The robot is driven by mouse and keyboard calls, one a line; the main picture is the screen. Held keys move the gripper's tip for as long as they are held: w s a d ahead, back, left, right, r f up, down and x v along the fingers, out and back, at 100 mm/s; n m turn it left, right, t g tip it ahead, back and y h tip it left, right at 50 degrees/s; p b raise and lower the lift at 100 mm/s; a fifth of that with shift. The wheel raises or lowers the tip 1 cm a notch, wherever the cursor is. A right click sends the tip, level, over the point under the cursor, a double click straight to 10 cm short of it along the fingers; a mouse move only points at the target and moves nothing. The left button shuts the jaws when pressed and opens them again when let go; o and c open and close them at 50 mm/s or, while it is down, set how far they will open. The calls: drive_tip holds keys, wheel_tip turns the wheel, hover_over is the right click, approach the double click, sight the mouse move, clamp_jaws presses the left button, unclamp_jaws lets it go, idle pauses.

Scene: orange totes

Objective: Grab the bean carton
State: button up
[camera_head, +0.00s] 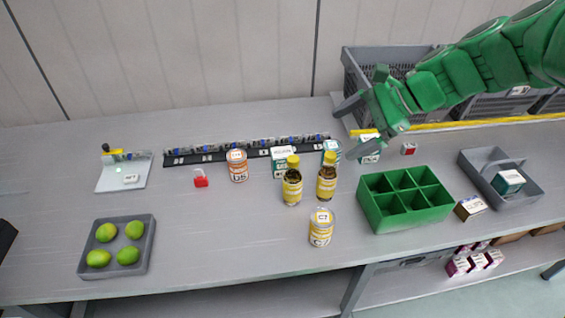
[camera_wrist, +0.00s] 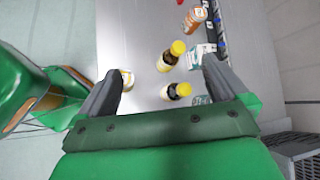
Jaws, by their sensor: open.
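Several small cartons stand on the grey bench; I cannot read which one is the bean carton. A white and green carton (camera_head: 283,162) stands behind two yellow-capped bottles. It also shows in the wrist view (camera_wrist: 200,52), beside the right finger. Another white and green carton (camera_head: 369,150) stands further right, partly hidden by my gripper (camera_head: 371,115). My gripper is raised above the back of the bench. In the wrist view my gripper (camera_wrist: 160,85) has its two dark fingers spread apart with nothing between them, the bottles lying beyond.
Two bottles (camera_head: 292,182) (camera_head: 326,179), a yellow-labelled can (camera_head: 321,228) and an orange can (camera_head: 237,165) crowd the middle. A green divided bin (camera_head: 400,214), a clips box (camera_head: 470,207) and a grey caddy (camera_head: 528,199) stand right. A lime tray (camera_head: 84,262) sits front left.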

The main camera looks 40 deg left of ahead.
sight(287, 152)
drive_tip(key=shift+w+a+f+m+g+y, duration=0.3)
drive_tip(key=shift+w+a+f+m+y, duration=1.4)
drive_tip(key=shift+a, duration=2.95)
drive_tip(key=shift+w+a+r+m+g+y, duration=0.2)
drive_tip(key=shift+w+a+m, duration=0.9)
drive_tip(key=shift+w+a, duration=2.55)
drive_tip(key=f, duration=0.6)
drive_tip(key=s+a+f, duration=0.1)
drive_tip(key=f, duration=0.5)
drive_tip(key=s+a+f, duration=0.1)
drive_tip(key=f, duration=0.5)
drive_tip(key=shift+a+f, duration=0.1)
drive_tip(key=shift+f, duration=0.25)
drive_tip(key=shift+x, duration=1.2)
drive_tip(key=shift+a, duration=0.3)
drive_tip(key=shift+c, duration=0.3)
drive_tip(key=c, duration=1.4)
